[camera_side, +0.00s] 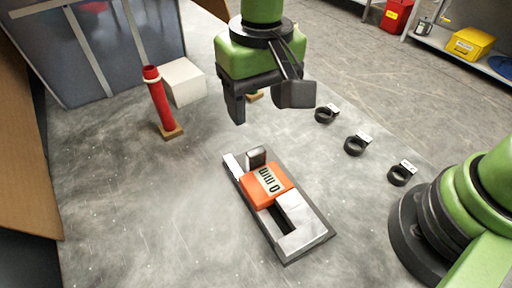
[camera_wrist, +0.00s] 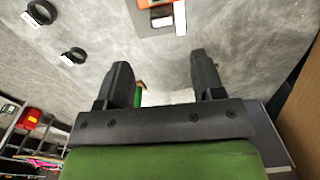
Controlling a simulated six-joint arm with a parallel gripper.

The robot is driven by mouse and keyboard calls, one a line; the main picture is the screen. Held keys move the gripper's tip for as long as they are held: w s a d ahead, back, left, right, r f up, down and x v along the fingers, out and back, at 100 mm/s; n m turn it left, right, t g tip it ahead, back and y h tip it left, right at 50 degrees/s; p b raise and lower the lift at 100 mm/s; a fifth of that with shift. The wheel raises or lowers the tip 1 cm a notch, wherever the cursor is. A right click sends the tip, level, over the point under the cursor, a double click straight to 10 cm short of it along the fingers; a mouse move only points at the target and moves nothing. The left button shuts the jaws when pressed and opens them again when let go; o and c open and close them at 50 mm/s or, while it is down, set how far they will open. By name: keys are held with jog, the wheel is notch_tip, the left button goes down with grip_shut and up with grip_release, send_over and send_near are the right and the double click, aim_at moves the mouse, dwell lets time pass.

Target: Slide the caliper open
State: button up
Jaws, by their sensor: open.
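The caliper (camera_side: 293,232) lies flat on the grey table in the side view, on a dark base. Its orange slider (camera_side: 266,184) with a display panel sits toward the far end, close to an upright grey block (camera_side: 256,157). A dark slot shows in the frame on the near side of the slider. In the wrist view only part of the caliper (camera_wrist: 160,15) shows at the top edge. My gripper (camera_side: 262,108) is open and empty, above the table beyond the caliper's far end. Its two fingers (camera_wrist: 163,85) stand apart in the wrist view.
A red cylinder (camera_side: 158,98) leans on a small wooden base at the left, with a white block (camera_side: 183,82) beside it. Three black rings with white tags, one of them here (camera_side: 357,144), lie to the right. The table left of the caliper is clear.

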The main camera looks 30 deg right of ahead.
aim_at(256, 151)
jog(key=shift+a+f, duration=0.25)
jog(key=shift+f, duration=0.55)
notch_tip(256, 151, down, 9)
jog(key=shift+f, duration=0.1)
grip_shut()
jog(key=shift+w+d, duration=0.2)
jog(key=shift+w, duration=2.15)
grip_release()
